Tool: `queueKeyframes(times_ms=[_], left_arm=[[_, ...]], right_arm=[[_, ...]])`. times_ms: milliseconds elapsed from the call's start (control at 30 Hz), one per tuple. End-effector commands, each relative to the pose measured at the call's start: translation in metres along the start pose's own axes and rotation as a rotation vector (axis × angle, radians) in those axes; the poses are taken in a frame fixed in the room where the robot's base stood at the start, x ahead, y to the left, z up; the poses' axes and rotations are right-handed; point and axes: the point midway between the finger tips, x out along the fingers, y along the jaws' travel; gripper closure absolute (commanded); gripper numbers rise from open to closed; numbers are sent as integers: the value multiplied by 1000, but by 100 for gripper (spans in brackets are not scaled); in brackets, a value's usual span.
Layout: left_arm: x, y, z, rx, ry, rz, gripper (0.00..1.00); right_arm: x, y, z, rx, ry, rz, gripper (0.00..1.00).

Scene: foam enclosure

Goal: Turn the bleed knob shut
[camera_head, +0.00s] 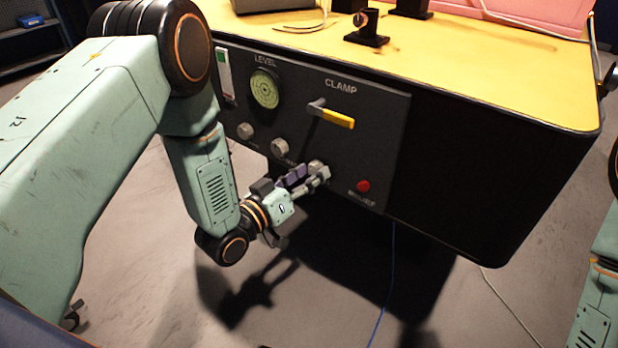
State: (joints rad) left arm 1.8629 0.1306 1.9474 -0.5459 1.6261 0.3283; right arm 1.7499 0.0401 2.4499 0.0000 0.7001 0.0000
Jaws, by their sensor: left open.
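The dark panel (384,130) on the table's front bears several controls. Two grey round knobs (245,131) and (280,146) sit below the round green LEVEL gauge (264,89); their small labels are too small to read. A third pale knob (316,165) shows just at the tips of my left gripper (318,174), and its label is hidden. I cannot tell which knob is the bleed knob. My left gripper is open, reaching up to the panel; whether its fingers touch or straddle the third knob is unclear. My right gripper is out of view.
A yellow-handled CLAMP lever (331,114) projects above the third knob. A red button (363,186) sits to its lower right. The yellow tabletop (480,55) carries small black fixtures (367,32). A blue cable (385,285) runs down to open floor.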

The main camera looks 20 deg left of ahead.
Motion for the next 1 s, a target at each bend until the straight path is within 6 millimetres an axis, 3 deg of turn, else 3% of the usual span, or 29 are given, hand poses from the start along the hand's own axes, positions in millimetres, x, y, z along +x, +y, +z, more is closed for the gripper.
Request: queueKeyframes(times_ms=[333, 900, 1000], left_arm=[[4, 0, 0, 0, -1, 1, 50], [4, 0, 0, 0, -1, 1, 98], [4, 0, 0, 0, -1, 1, 100]], right_arm=[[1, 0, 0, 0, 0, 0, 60], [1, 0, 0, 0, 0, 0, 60], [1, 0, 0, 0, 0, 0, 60]])
